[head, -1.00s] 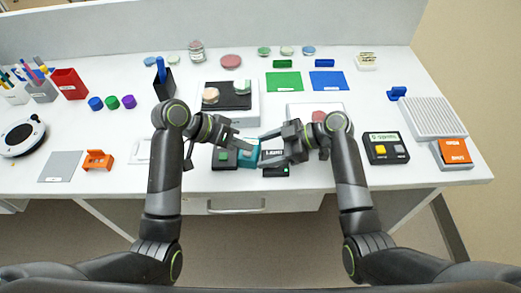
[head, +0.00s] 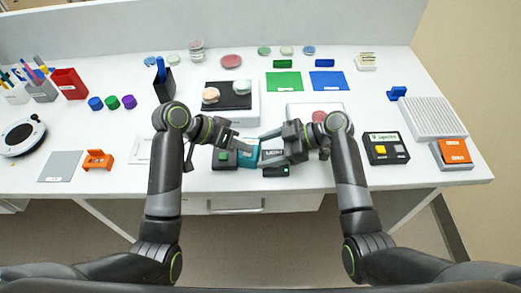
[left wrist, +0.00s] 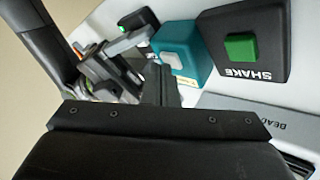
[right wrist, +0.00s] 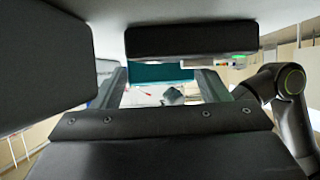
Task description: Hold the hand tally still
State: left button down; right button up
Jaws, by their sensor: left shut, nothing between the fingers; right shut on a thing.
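A teal box with a pale grey button (left wrist: 172,60) looks to be the hand tally. It stands near the table's front edge, and in the head view its teal side (head: 246,159) shows between my two grippers. My right gripper (head: 266,157) is shut on it from the right; teal also shows between the fingers in the right wrist view (right wrist: 160,74). My left gripper (head: 247,142) is shut and empty, with its tips close to the tally's button side. I cannot tell whether they touch it. The fingers partly hide the tally.
A black SHAKE box (left wrist: 245,47) with a green button stands just left of the tally. A small black box with a green light (head: 275,171) lies at its right. A pale device with a black top (head: 228,97) stands behind.

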aim_at(243, 154)
pick_arm(q)
jog(key=shift+f, duration=0.1)
dwell(0.4)
jog(key=shift+r, duration=0.7)
jog(key=shift+r, duration=2.5)
dwell(0.4)
jog(key=d+r, duration=0.1)
jog(key=r, duration=0.1)
jog(key=d+r, duration=0.2)
jog(key=shift+r, duration=0.1)
dwell(0.3)
